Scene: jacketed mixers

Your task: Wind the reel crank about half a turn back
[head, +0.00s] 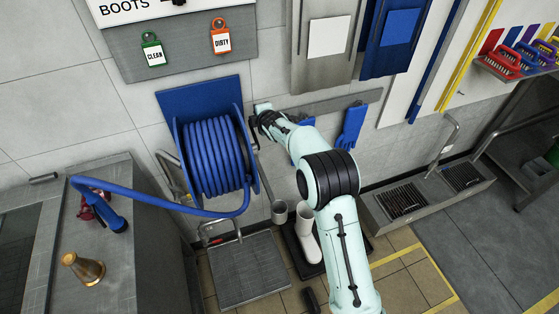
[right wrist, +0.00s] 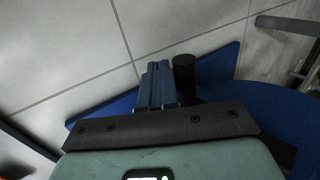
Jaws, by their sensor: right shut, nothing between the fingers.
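The hose reel (head: 240,150) is blue, wound with blue hose (head: 212,160), and mounted on the wall. My right gripper (head: 256,128) is at the right side of the reel, near its upper part. In the right wrist view its fingers (right wrist: 158,84) are shut together with nothing between them. A black cylindrical crank grip (right wrist: 184,76) stands just right of the fingers, beside them rather than between them. Whether they touch cannot be told. The reel's blue disc (right wrist: 275,118) lies behind at the right. In the head view my arm and wrist obscure the crank. My left gripper is not in view.
White boots (head: 305,235) stand below my right arm. A blue glove (head: 352,126) hangs right of it.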

